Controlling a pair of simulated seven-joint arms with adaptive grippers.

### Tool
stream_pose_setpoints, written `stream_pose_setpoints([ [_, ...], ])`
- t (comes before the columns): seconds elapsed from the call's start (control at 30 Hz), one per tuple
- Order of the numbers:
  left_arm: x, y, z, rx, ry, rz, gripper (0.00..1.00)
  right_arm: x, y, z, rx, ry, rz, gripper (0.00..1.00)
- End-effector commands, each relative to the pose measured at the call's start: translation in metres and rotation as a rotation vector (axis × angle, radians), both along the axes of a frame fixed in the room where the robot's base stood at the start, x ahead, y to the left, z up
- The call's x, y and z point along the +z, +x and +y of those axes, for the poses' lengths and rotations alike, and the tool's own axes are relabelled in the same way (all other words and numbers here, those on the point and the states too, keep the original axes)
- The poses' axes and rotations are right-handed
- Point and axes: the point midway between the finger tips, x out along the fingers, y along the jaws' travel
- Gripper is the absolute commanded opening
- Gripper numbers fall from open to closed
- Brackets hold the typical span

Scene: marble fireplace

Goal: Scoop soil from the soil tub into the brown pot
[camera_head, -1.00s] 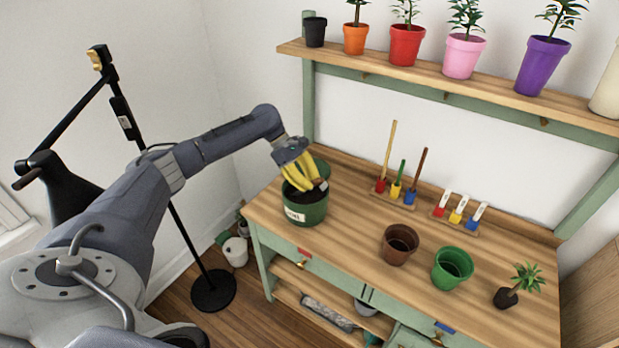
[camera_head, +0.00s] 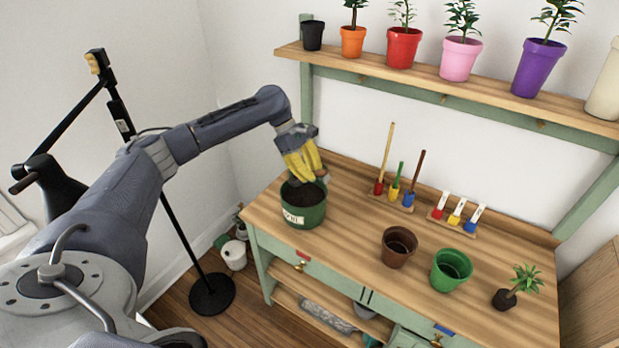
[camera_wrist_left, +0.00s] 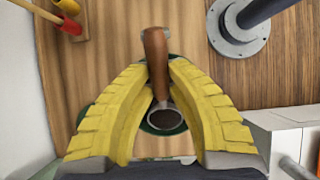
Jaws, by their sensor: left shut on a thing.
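The green soil tub (camera_head: 305,216), labelled and filled with dark soil (camera_head: 302,194), stands at the left end of the workbench. My left gripper (camera_head: 311,177), with yellow fingers, is over the tub. In the left wrist view its fingers are closed around the brown handle of a scoop (camera_wrist_left: 155,62). The scoop's round metal end holds dark soil (camera_wrist_left: 166,119); I cannot tell how high it is above the tub's soil. The brown pot (camera_head: 398,246) stands upright to the right and looks empty inside. My right gripper is not in view.
A green pot (camera_head: 451,269) stands right of the brown pot, and a small plant with a root ball (camera_head: 506,298) lies further right. Coloured tools stand in racks (camera_head: 397,197) at the back. Potted plants line the shelf (camera_head: 450,88) above. The bench between tub and brown pot is clear.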

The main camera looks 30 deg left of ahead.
Motion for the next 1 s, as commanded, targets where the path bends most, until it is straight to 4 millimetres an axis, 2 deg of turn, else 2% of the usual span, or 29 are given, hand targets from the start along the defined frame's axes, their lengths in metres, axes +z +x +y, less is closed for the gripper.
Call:
stream_pose_setpoints([
  [0.27, 0.022, 0.001, -0.005, -0.002, 0.058, -0.005, 0.00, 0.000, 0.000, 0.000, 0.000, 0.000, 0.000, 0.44],
  [0.4, 0.029, 0.000, -0.012, -0.006, 0.168, -0.009, 0.00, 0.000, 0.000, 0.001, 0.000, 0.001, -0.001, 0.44],
  [0.7, 0.037, 0.000, -0.020, -0.004, 0.347, -0.009, 0.00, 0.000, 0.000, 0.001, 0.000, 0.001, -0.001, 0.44],
  [1.0, 0.039, 0.000, -0.022, -0.001, 0.407, -0.010, 0.00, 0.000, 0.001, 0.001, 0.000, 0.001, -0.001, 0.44],
])
